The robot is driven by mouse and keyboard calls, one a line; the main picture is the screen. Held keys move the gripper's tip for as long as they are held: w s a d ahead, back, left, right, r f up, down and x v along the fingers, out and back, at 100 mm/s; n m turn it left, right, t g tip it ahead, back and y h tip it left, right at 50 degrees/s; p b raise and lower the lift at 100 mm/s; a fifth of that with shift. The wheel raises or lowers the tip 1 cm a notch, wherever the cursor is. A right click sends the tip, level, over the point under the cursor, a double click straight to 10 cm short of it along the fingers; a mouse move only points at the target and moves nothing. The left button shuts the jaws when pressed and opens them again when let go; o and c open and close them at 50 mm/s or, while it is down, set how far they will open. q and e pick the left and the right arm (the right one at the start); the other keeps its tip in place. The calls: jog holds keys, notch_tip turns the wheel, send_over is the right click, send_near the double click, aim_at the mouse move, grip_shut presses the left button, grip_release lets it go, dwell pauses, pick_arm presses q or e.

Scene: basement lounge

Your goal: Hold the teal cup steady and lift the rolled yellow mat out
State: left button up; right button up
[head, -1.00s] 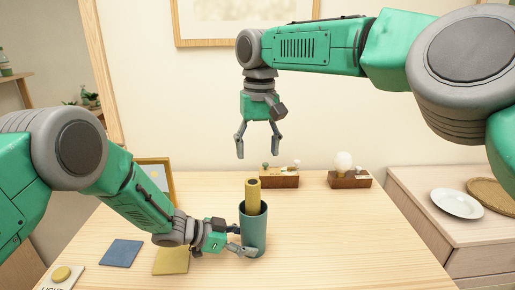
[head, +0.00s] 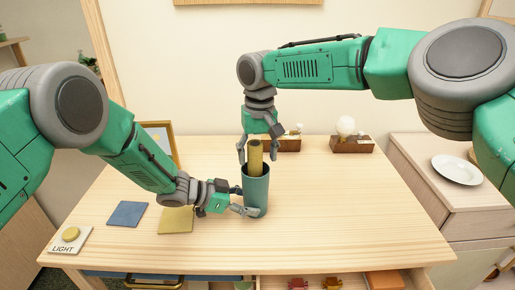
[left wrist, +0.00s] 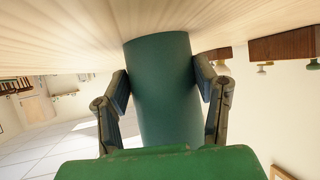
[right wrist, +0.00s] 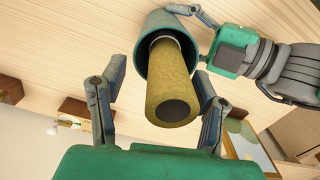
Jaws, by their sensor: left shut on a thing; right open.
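The teal cup (head: 256,192) stands upright on the table, with the rolled yellow mat (head: 255,158) sticking up out of its mouth. My left gripper (head: 246,203) is shut on the cup low on its side; in the left wrist view its fingers flank the cup (left wrist: 163,85). My right gripper (head: 257,152) is above the cup, pointing down and open, its fingers either side of the mat's upper end. In the right wrist view the mat (right wrist: 172,85) lies between the open fingers (right wrist: 160,95), with gaps at both sides. The mat's lower part is hidden inside the cup.
A blue square (head: 127,214) and a yellow square (head: 176,220) lie left of the cup. A LIGHT button plate (head: 70,239) is at the front left corner. Wooden blocks with a bulb (head: 350,144) stand at the back. A plate (head: 456,170) is on the right cabinet.

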jog(key=c, duration=1.3)
jog(key=shift+w+r, duration=0.1)
jog(key=shift+r, duration=8.75)
pick_arm(q)
jog(key=o, duration=1.2)
jog(key=shift+c, duration=0.2)
